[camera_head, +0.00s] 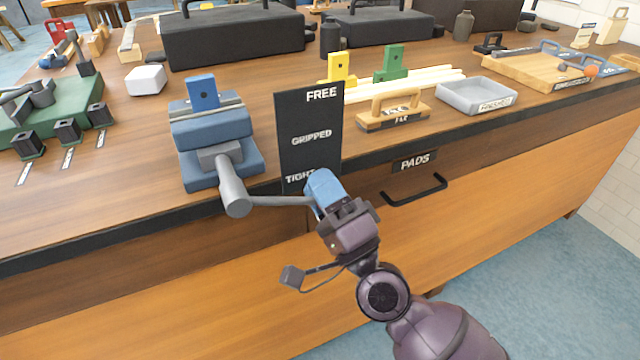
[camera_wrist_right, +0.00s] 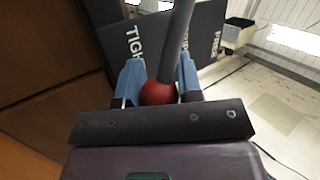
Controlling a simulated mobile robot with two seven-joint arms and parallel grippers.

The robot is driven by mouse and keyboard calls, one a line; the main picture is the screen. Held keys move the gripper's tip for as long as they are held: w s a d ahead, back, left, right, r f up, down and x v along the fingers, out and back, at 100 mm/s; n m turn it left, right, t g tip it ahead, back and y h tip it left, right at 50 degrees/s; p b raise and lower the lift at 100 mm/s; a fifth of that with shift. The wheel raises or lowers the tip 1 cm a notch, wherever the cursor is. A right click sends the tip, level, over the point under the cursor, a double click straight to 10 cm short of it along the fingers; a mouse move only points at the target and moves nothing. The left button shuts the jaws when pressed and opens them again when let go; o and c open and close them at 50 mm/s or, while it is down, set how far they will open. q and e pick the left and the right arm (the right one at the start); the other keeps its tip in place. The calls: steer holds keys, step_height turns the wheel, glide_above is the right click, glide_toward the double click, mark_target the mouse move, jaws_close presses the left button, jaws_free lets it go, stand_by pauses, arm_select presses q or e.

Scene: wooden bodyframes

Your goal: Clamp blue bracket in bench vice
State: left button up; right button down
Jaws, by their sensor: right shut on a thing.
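The blue bracket (camera_head: 202,90) stands upright between the jaws of the blue bench vice (camera_head: 215,135), near the front edge of the bench. The vice's grey handle (camera_head: 280,201) reaches right from its screw, low beside the TIGHT mark on the black sign (camera_head: 309,125). My right gripper (camera_head: 318,190) is shut on the handle's end, in front of the bench edge. In the right wrist view, the handle's red ball end (camera_wrist_right: 158,92) sits between my blue fingers. My left gripper is not in view.
Yellow (camera_head: 340,70) and green (camera_head: 391,62) brackets stand behind the sign. A wooden float-like block (camera_head: 395,118) and a grey tray (camera_head: 476,95) are to the right. A drawer handle (camera_head: 414,192) projects below the bench edge. A green fixture (camera_head: 45,122) is at left.

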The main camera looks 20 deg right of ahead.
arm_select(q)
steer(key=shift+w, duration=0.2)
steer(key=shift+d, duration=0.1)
arm_select(e)
steer(key=c, duration=0.8)
jaws_free()
arm_select(q)
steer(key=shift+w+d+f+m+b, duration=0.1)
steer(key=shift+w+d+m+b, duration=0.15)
steer(key=shift+b, duration=0.55)
arm_select(e)
steer(key=v, duration=1)
steer(key=shift+s+f, duration=0.25)
steer(key=shift+s, duration=0.1)
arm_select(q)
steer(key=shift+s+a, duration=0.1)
